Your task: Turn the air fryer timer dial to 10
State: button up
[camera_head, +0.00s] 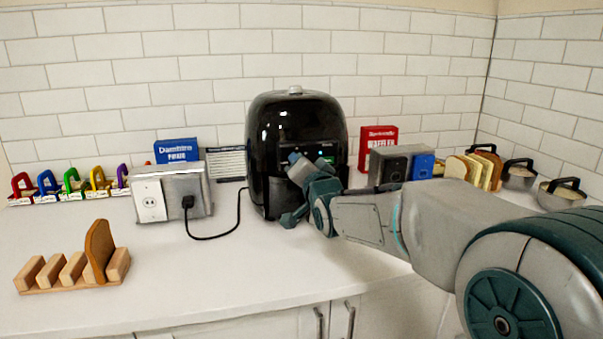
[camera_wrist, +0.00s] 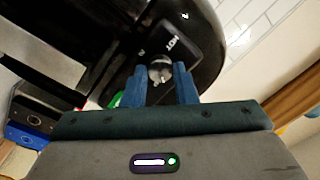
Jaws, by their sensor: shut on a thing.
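The black air fryer (camera_head: 285,118) stands on the counter against the tiled wall, its glossy front facing me. It fills the upper part of the wrist view (camera_wrist: 205,25), seen tilted. A small silver-grey dial (camera_wrist: 160,69) sits on its front. My gripper (camera_wrist: 160,80) has its two blue fingers on either side of the dial and is shut on it. In the head view my gripper (camera_head: 303,165) is against the air fryer's front panel and hides the dial there. I cannot read the dial's setting.
A metal outlet box (camera_head: 185,188) with a plugged-in black cord stands left of the fryer. A wooden rack (camera_head: 70,285) holds one bread slice. A red box (camera_head: 377,140), a grey appliance (camera_head: 395,165) and bread slices (camera_head: 477,170) stand to the right.

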jog(key=m+b, duration=0.2)
jog(key=m, duration=0.3)
jog(key=shift+m, duration=0.3)
dwell(0.4)
jog(key=o, duration=1)
jog(key=shift+s, duration=0.1)
jog(key=v, duration=1.3)
jog(key=shift+s+f, duration=0.3)
jog(key=shift+s, duration=0.1)
